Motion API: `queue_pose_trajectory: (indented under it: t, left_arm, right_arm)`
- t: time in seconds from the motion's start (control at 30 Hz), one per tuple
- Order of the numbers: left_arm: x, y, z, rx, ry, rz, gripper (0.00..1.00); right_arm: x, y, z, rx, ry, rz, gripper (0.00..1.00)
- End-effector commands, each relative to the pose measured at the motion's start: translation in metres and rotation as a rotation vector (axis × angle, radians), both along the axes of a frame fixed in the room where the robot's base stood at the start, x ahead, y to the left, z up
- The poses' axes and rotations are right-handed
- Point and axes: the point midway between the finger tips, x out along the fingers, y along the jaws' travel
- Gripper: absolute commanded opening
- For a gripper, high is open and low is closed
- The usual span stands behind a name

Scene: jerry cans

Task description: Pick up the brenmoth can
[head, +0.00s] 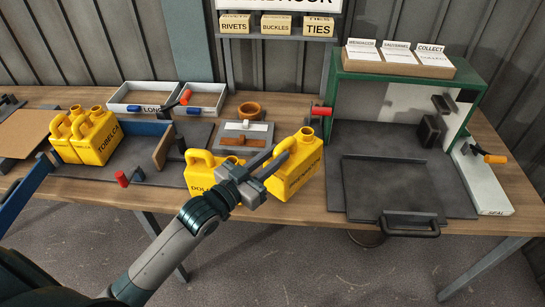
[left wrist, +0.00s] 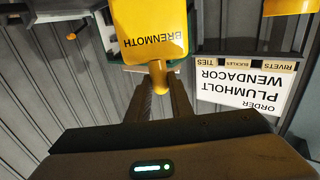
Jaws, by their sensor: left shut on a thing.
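The yellow brenmoth can (head: 298,172) is at the middle of the bench, tilted in the head view, with its lettering on the front. In the left wrist view the can (left wrist: 150,28) shows the name BRENMOTH upside down. My left gripper (head: 266,164) is shut on its handle, which shows between the fingers in the left wrist view (left wrist: 158,76). I cannot tell whether the can's base is clear of the bench. My right gripper is not in view.
More yellow cans, one lettered TOBELCA (head: 97,140), stand farther left. A green-framed press (head: 345,92) with a dark plate is at right. An order sign (left wrist: 248,85) reads PLUMHOLT, WENDACOR.

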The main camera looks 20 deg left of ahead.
Motion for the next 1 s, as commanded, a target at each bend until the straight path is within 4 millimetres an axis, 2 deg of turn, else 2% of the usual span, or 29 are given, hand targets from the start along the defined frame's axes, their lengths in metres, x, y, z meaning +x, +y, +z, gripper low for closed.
queue_pose_trajectory:
  t: [0.2, 0.4, 0.6, 1.0]
  left_arm:
    - [-0.034, -0.018, 0.023, -0.002, -0.003, -0.001, 0.00]
    - [-0.053, -0.028, 0.036, -0.001, -0.003, -0.001, 0.00]
    - [-0.060, -0.031, 0.041, 0.000, -0.002, 0.001, 0.00]
    - [-0.060, -0.031, 0.041, 0.001, -0.001, 0.000, 0.00]
  right_arm:
    - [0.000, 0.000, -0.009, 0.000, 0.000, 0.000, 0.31]
    - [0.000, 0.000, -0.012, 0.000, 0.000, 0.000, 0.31]
    - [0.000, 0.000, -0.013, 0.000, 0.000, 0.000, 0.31]
    - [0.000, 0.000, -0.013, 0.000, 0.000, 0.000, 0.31]
